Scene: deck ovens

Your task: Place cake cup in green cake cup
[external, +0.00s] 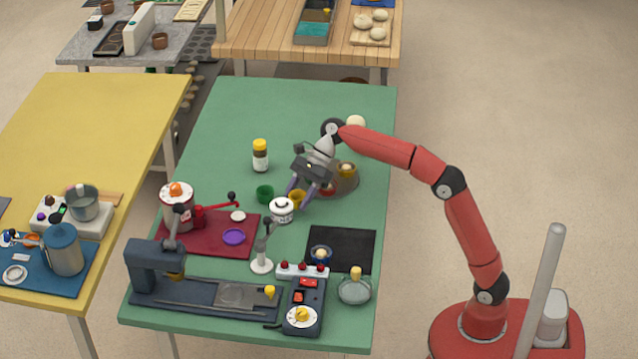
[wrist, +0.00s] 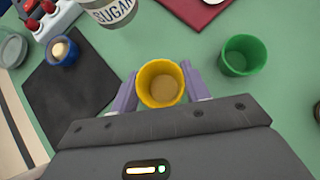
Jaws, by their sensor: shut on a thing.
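My gripper (external: 297,189) is shut on a yellow cake cup (external: 298,198), with one purple finger on each side of it. In the wrist view the yellow cup (wrist: 160,84) sits upright between the fingertips and looks empty. The green cake cup (external: 265,193) stands upright on the green table, a little left of my gripper. In the wrist view the green cup (wrist: 242,55) is to the right of the yellow one, apart from it, and empty. I cannot tell how high the yellow cup is above the table.
A white sugar jar (external: 281,210) stands close in front of the cups; it also shows in the wrist view (wrist: 110,10). A yellow-capped bottle (external: 260,158) stands behind the green cup. A red mat (external: 210,246) and a black mat (external: 345,240) lie nearer. Bare table lies around the green cup.

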